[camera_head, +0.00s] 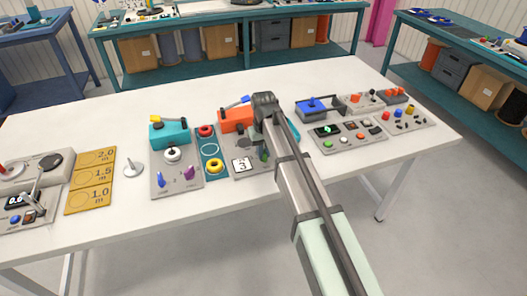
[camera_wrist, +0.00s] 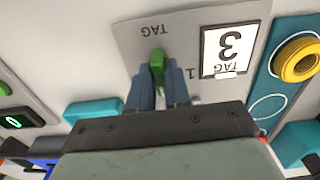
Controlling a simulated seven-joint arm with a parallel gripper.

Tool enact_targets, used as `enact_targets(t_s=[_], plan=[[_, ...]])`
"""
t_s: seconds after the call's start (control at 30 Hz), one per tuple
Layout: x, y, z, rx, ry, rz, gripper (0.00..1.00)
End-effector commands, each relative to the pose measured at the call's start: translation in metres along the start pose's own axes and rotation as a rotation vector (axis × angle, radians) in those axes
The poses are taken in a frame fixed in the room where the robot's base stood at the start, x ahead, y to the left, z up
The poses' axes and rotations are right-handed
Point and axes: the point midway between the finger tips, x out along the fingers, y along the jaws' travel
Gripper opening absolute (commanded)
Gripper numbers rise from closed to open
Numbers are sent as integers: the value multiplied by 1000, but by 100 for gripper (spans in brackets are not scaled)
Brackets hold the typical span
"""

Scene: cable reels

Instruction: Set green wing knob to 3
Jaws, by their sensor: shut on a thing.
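The green wing knob (camera_wrist: 157,60) stands on a grey panel (camera_wrist: 128,38), with my gripper (camera_wrist: 160,78) closed around it in the wrist view. One dark blue finger lies on each side of the knob. The wing points roughly along the fingers. A white card with a large 3 (camera_wrist: 231,45) is on the same panel, upside down in the wrist view. A printed 1 shows beside the right finger; other scale marks are hidden. In the head view the knob (camera_head: 264,154) is mostly behind my arm, and the card (camera_head: 241,164) shows to its left.
A button panel (camera_head: 345,133) lies to the right. The table's front strip is clear.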

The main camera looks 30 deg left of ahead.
Motion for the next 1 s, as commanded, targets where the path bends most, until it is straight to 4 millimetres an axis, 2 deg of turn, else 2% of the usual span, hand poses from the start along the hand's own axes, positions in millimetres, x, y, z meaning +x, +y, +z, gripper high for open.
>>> enact_targets(t_s=[0.37,0.73,1.0], plan=[[0,0,0,32,0,0,0],[0,0,0,321,0,0,0],[0,0,0,371,0,0,0]])
